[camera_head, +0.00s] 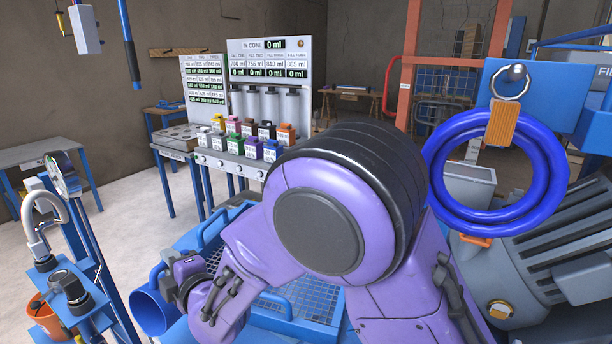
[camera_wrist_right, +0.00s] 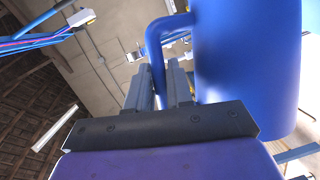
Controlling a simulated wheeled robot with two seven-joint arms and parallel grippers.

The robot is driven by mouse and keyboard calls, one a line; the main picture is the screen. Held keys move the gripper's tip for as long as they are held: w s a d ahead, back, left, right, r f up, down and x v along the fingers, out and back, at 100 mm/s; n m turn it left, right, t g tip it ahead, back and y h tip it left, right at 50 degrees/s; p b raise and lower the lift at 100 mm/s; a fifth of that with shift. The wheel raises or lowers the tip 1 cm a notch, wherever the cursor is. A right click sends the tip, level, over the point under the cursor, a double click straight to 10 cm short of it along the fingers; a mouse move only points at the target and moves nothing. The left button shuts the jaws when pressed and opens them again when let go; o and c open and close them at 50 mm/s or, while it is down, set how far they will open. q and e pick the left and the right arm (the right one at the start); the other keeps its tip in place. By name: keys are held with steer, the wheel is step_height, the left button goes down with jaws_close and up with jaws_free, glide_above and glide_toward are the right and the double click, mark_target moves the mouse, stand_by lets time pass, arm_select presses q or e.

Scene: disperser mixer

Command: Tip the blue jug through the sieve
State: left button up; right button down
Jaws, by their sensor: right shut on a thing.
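The blue jug (camera_head: 150,313) is at the lower left in the head view, beside my right gripper (camera_head: 174,283). In the right wrist view the jug's smooth blue body (camera_wrist_right: 248,75) fills the upper right, and its handle arches to the left. My right gripper (camera_wrist_right: 172,88) is shut on that handle. My purple right arm covers much of the middle of the head view. The jug's inside and contents do not show. I cannot clearly make out the sieve. My left gripper is not in view.
A blue mesh-floored tray (camera_head: 307,300) lies partly behind my arm. A stand with a readout board (camera_head: 270,58) showing "IN CONE 0 ml" holds several coloured blocks. A blue rack (camera_head: 75,284) with a hook stands left. A blue ring (camera_head: 440,172) and grey motor (camera_head: 560,262) are right.

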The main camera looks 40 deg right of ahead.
steer(key=w+d+r+m+g+h+b, duration=0.1)
steer(key=w+d+r+m+b, duration=0.15)
steer(key=d, duration=1.15)
steer(key=w+d+r+m+b, duration=0.15)
steer(key=w+d, duration=0.25)
steer(key=d, duration=1)
steer(key=s+d+r+m+g+y+p, duration=0.2)
steer(key=d+r+m+p, duration=0.5)
steer(key=p, duration=1.6)
steer(key=s+d+m+g, duration=0.1)
steer(key=d+m, duration=0.2)
steer(key=shift+s+d+m+y, duration=0.15)
steer(key=shift+d+m+y, duration=0.15)
steer(key=shift+m+y, duration=0.1)
steer(key=shift+r, duration=0.15)
